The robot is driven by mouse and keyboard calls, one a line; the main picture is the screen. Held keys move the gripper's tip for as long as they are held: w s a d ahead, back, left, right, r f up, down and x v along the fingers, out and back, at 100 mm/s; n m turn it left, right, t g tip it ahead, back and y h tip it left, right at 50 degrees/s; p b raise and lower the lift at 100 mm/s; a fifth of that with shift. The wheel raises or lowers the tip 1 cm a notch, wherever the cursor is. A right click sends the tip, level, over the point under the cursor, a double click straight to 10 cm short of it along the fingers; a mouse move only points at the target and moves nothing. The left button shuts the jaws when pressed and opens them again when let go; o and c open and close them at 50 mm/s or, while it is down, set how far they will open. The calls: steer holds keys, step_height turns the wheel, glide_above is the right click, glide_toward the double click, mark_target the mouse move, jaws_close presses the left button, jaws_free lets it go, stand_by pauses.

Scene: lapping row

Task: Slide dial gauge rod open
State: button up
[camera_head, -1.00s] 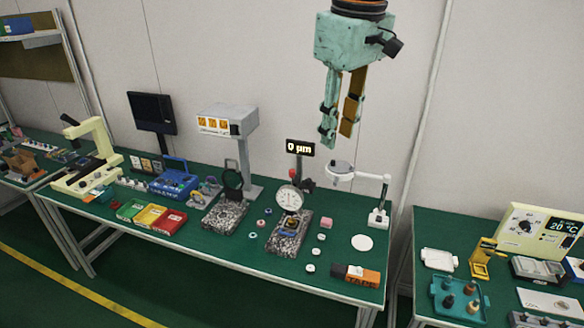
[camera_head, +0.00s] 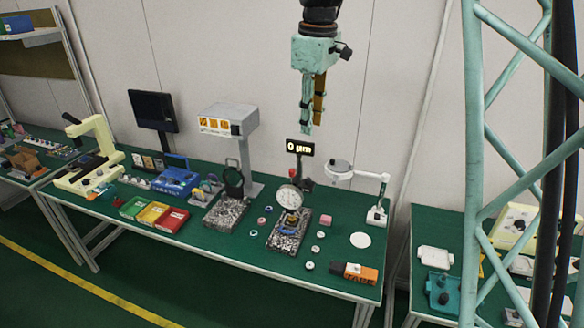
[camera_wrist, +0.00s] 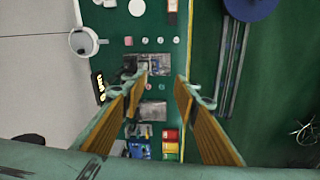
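The dial gauge (camera_head: 291,197) has a round white face and hangs on a stand over a speckled granite base (camera_head: 284,243). A red knob (camera_head: 293,173) shows above it, with a "0 µm" display (camera_head: 299,148) behind. A small gold and blue piece sits under the gauge; whether the gauge tip touches it I cannot tell. The rod is too small to make out. My gripper (camera_head: 313,128) hangs above and behind the display, pointing down, apart from the gauge. In the wrist view my gripper (camera_wrist: 162,76) is open and empty, with the granite base (camera_wrist: 158,62) below between its fingers.
A ring-shaped lamp (camera_head: 340,168) on a white arm stands right of the gauge. A grey instrument (camera_head: 228,119) stands left. Small discs, a white pad (camera_head: 360,240) and an orange box (camera_head: 362,273) lie to the right. A teal lattice crosses the right side of the head view.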

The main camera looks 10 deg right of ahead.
steer(key=w+a+f+n+p, duration=0.1)
steer(key=w+f+n+p, duration=0.1)
steer(key=w+f, duration=0.55)
steer(key=n+g+p, duration=0.1)
steer(key=n+p, duration=0.2)
glide_above(292, 170)
step_height(292, 170, down, 7)
steer(key=shift+s+r, duration=0.15)
steer(key=shift+r, duration=0.05)
steer(key=shift+f, duration=0.1)
steer(key=shift+f+p, duration=0.5)
steer(key=shift+f, duration=6.3)
